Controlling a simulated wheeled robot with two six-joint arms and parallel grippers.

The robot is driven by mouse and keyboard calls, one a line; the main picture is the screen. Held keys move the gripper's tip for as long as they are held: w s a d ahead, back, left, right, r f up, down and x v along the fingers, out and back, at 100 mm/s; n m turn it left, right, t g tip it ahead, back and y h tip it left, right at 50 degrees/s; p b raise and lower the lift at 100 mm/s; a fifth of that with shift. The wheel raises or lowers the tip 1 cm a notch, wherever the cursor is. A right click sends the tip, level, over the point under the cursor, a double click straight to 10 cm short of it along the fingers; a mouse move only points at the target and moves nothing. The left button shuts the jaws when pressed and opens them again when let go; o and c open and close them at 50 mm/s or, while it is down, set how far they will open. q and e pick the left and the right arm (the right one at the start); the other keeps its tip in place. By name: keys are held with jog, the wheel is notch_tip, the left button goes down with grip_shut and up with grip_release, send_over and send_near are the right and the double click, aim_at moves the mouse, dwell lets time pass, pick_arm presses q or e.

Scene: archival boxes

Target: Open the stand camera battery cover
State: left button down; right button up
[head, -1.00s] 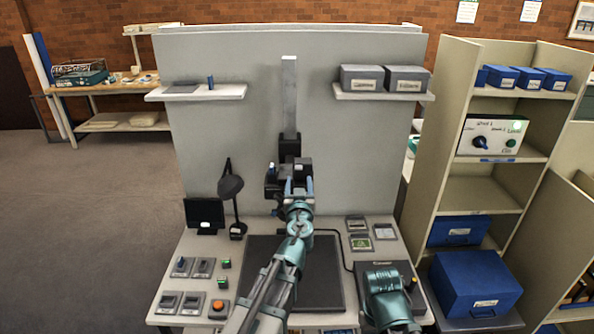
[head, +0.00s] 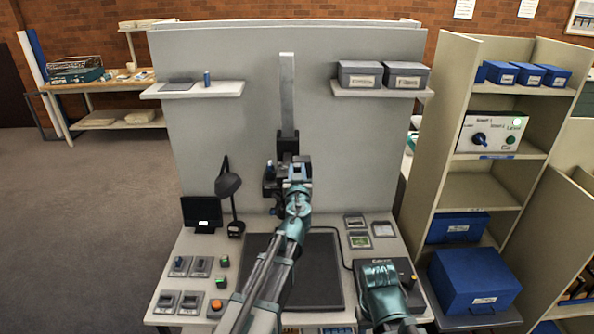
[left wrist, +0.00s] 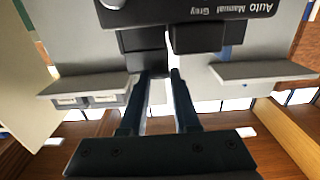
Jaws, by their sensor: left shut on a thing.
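The stand camera (head: 287,144) is dark and sits on a pale upright column (head: 287,95) in front of the grey panel. In the left wrist view its dark body (left wrist: 215,12) shows at the top with the words Auto, Manual and Grey upside down. My left gripper (head: 297,168) is at the camera's near side in the head view. In the left wrist view my left gripper's narrowly spaced fingers (left wrist: 162,74) reach a dark block (left wrist: 146,62) below the camera body, probably the battery cover. Its edges are partly hidden by the fingers.
A dark mat (head: 318,265) lies on the bench under my left arm. A desk lamp (head: 228,188) and a small screen (head: 202,213) stand at left. Wall shelves flank the column, the right one holding grey boxes (head: 359,75). A tall shelf unit (head: 480,190) stands at right.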

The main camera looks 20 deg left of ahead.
aim_at(306, 163)
pick_arm(q)
jog(key=shift+r, duration=0.1)
dwell(0.3)
jog(key=shift+w+d+r+m+p, duration=0.15)
jog(key=shift+r+m+p, duration=0.1)
jog(key=shift+m, duration=0.3)
jog(key=shift+s+d+r+m+p, duration=0.15)
jog(key=shift+m+p, duration=0.1)
jog(key=shift+m, duration=0.3)
jog(key=m, duration=0.1)
jog(key=d+r+m+p, duration=0.1)
jog(key=m, duration=0.1)
jog(key=d+m, duration=0.1)
jog(key=m, duration=0.1)
jog(key=shift+w+r, duration=0.2)
jog(key=shift+w, duration=0.2)
jog(key=w+d+f+m, duration=0.1)
jog(key=d+m, duration=0.4)
jog(key=m, duration=0.8)
jog(key=shift+w+d+b, duration=0.25)
jog(key=shift+d+b, duration=0.1)
jog(key=shift+f+m, duration=0.1)
jog(key=shift+m, duration=0.3)
